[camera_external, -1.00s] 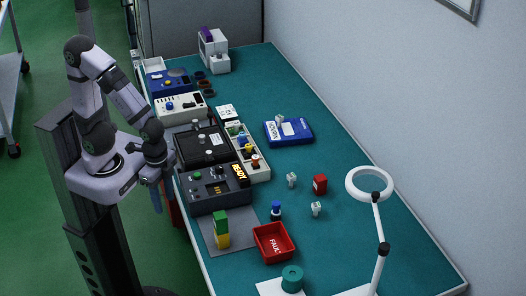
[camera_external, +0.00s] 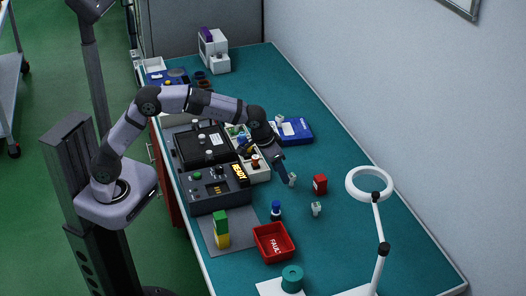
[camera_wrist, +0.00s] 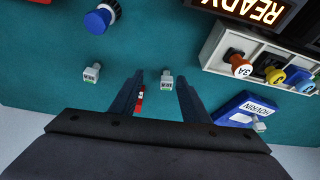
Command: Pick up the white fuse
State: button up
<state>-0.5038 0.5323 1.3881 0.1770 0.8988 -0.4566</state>
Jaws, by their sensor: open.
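Several small white blocks that look like the white fuse show. One (camera_external: 291,180) stands on the teal bench just beyond my gripper (camera_external: 283,174). In the wrist view this white block (camera_wrist: 166,83) shows in the gap between my two open fingers (camera_wrist: 158,79), nearer the right one, and nothing is gripped. A second white block (camera_external: 316,209) stands nearer the front; it also shows left of my fingers in the wrist view (camera_wrist: 91,73). A third (camera_external: 280,118) is on or against the blue box (camera_external: 300,134).
A red block (camera_external: 320,184) stands close right of the nearest white block. A tray of coloured pieces (camera_wrist: 209,47) lies left of my gripper.

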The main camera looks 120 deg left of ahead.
aim_at(290, 176)
jog(key=a, duration=0.2)
jog(key=a+n, duration=0.1)
jog(key=shift+w+a+f, duration=0.25)
jog(key=shift+a, duration=0.15)
jog(key=shift+y, duration=0.3)
jog(key=shift+d+p+x, duration=0.2)
jog(key=shift+p+x, duration=0.65)
jog(key=shift+x, duration=2.75)
jog(key=shift+w, duration=0.15)
jog(key=shift+c, duration=0.3)
grip_shut()
